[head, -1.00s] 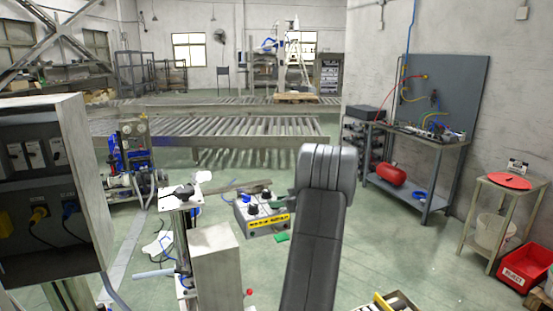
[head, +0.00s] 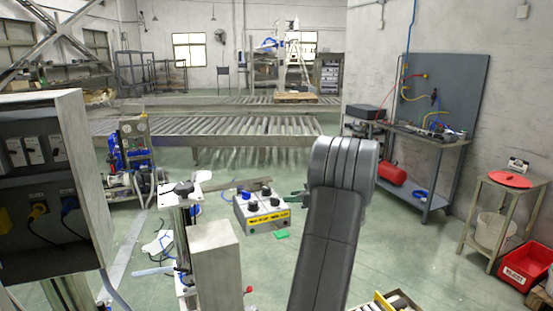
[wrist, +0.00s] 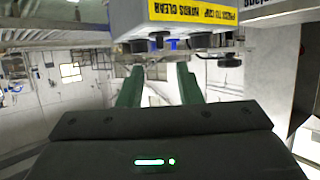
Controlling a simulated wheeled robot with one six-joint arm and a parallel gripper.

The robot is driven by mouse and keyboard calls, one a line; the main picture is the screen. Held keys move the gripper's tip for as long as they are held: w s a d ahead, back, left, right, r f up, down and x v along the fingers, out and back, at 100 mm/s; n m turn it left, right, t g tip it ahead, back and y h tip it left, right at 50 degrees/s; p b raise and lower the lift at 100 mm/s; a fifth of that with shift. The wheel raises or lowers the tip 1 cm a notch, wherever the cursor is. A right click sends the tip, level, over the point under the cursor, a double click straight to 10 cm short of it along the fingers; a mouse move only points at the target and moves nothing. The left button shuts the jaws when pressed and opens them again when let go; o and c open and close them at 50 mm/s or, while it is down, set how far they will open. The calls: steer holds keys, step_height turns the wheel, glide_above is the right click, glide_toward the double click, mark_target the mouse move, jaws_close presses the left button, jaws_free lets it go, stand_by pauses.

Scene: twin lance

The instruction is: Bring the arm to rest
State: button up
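My arm's dark grey link rises in the middle of the head view, bent at a rounded joint. My gripper (head: 297,197) shows partly at the left of that joint, just right of the grey control box (head: 262,222) with black knobs and a yellow label. In the wrist view two green fingers of my gripper (wrist: 158,84) stand apart with nothing visible between them, so it is open. The control box (wrist: 190,10) appears upside down beyond the fingertips there. I see no contact between them.
A grey post and housing (head: 216,255) stand left of my arm. An electrical cabinet (head: 45,180) is at the far left. A workbench (head: 425,140) and a stand with a red disc (head: 508,180) are at right. Roller conveyors (head: 220,127) cross behind; green floor lies between.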

mark_target(276, 200)
steer(key=b+v, duration=0.1)
steer(key=v, duration=0.6)
steer(key=p+x, duration=0.3)
steer(key=x, duration=1.1)
steer(key=shift+a, duration=0.1)
steer(key=shift+a+f, duration=0.1)
steer(key=shift+a, duration=0.05)
steer(key=shift+s+m+t+h, duration=0.2)
steer(key=shift+m+t+h, duration=0.5)
steer(key=shift+m+t, duration=0.15)
steer(key=shift+a+m+t+h, duration=0.15)
steer(key=shift+m+t+h, duration=1)
steer(key=shift+m+h, duration=0.5)
steer(key=shift+f+m+h+b, duration=0.1)
steer(key=shift+m+h+b, duration=0.3)
steer(key=shift+b, duration=0.25)
steer(key=m+h+b, duration=0.1)
steer(key=b, duration=0.1)
steer(key=shift+f+t+b, duration=0.1)
steer(key=shift+t+b, duration=0.25)
steer(key=shift+t, duration=0.05)
steer(key=shift+b, duration=0.4)
